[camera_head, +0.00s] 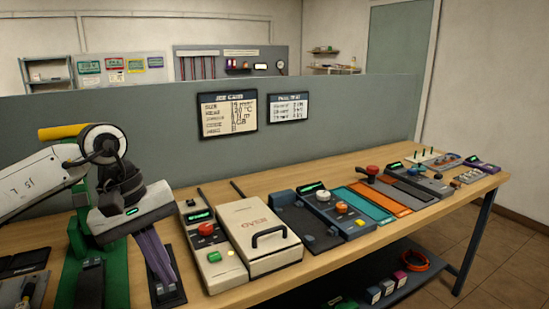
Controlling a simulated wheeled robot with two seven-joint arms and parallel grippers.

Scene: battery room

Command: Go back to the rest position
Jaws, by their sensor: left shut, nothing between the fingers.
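My left gripper (156,262) is at the left of the workbench, its arm coming in from the left edge. Its pale body carries a small green-lit display, and a narrow purple-grey part points down from it over a dark pad (178,291). The gripper is shut with nothing held. I cannot tell whether its tip touches the pad. My right gripper is not in view.
A green stand (118,270) with a yellow handle (62,131) is close behind my left arm. A beige oven (258,240), a control box (207,252) and several devices line the wooden bench (330,262). A grey partition (340,130) rises behind. Floor is clear at right.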

